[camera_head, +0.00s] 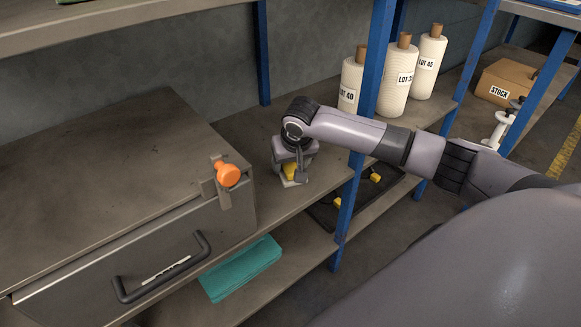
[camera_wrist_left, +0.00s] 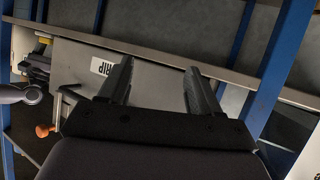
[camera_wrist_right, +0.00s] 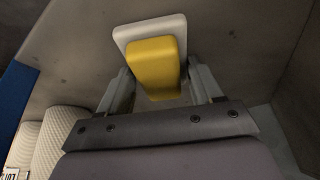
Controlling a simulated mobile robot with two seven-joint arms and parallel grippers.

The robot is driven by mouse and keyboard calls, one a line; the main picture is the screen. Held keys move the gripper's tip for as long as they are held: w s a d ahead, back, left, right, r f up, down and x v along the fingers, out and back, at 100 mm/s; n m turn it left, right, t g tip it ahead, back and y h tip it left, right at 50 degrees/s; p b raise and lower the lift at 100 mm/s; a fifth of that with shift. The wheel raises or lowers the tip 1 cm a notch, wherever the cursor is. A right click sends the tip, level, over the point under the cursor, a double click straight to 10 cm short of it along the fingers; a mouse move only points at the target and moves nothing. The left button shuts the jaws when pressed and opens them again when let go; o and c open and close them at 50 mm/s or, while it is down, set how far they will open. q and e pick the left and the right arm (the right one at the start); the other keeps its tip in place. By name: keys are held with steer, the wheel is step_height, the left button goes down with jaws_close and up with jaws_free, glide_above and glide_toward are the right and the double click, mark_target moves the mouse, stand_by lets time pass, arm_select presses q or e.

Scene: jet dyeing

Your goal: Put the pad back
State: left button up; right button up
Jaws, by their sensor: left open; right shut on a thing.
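A yellow pad (camera_wrist_right: 154,64) with a pale grey-white block (camera_wrist_right: 150,27) right behind it sits between the fingers of my right gripper (camera_wrist_right: 162,88). I cannot tell whether the two are one piece. In the head view my right gripper (camera_head: 292,168) points down at the shelf board beside the metal cabinet, and the yellow (camera_head: 290,172) shows at its fingers. The gripper is shut on the yellow pad, and its fingers partly cover it. My left gripper (camera_wrist_left: 158,88) is open and empty in the left wrist view. It is out of the head view.
A metal cabinet (camera_head: 95,160) with a black handle and an orange knob (camera_head: 228,174) stands left. White yarn cones (camera_head: 397,80) stand behind a blue post (camera_head: 372,62). A dark tray (camera_head: 325,214) with yellow pieces and a teal cloth (camera_head: 240,268) lie lower.

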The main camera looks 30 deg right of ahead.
arm_select(q)
steer(key=shift+r, duration=0.1)
arm_select(e)
steer(key=shift+f, duration=0.15)
steer(key=o, duration=1)
steer(key=shift+r, duration=0.25)
steer(key=p+v, duration=0.4)
steer(key=v, duration=0.6)
steer(key=shift+r, duration=0.3)
arm_select(q)
steer(key=a, duration=0.1)
steer(key=a+y, duration=0.1)
steer(key=s+a, duration=0.1)
steer(key=shift+s+f+g, duration=0.1)
steer(key=shift+f+g, duration=0.15)
steer(key=shift+g, duration=0.05)
arm_select(e)
steer(key=shift+s+a+r, duration=0.15)
steer(key=shift+s+r, duration=0.15)
steer(key=shift+r, duration=0.2)
